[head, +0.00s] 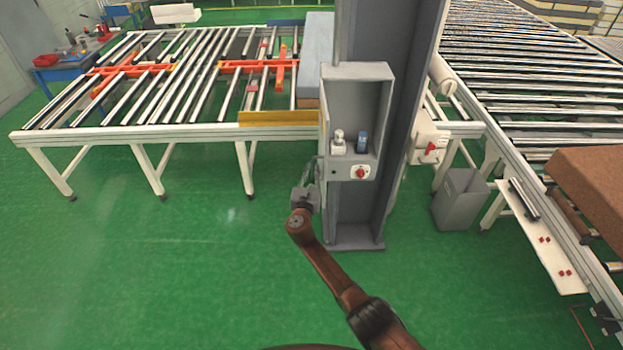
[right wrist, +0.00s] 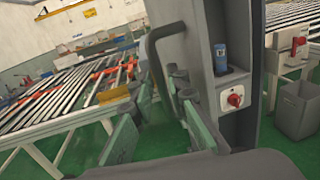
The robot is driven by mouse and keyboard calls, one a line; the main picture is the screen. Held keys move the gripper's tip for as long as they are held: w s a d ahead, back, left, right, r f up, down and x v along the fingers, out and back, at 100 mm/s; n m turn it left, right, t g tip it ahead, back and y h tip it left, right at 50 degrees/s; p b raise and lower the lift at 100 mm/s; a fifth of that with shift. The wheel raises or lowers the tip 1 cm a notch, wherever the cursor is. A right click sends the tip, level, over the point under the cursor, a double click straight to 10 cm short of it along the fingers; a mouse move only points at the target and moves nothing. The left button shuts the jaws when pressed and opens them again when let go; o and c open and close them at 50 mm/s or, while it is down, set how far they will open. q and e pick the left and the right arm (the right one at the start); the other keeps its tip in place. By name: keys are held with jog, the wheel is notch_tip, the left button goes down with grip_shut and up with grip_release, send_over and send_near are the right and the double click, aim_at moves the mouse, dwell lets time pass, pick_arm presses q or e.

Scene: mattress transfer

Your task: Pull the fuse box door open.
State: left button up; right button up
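The grey fuse box (head: 357,85) is mounted on a thick grey column in the head view. Its front shows an open interior with a white part and a blue part above a red rotary switch (head: 361,173). In the right wrist view, a dark curved handle (right wrist: 153,62) stands on a grey door panel (right wrist: 182,50), left of the blue part and red switch. My right gripper (head: 316,178) is at the box's lower left. Its green-padded fingers (right wrist: 163,108) are apart, close to the handle's lower end; contact is unclear. My left gripper is out of view.
The grey column (head: 395,100) stands directly behind the box. A roller table (head: 150,90) lies to the left and a roller conveyor (head: 520,80) to the right. A grey bin (head: 459,198) stands right of the column. Green floor is clear at the left front.

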jog(key=s, duration=0.6)
jog(key=shift+a, duration=0.15)
dwell(0.3)
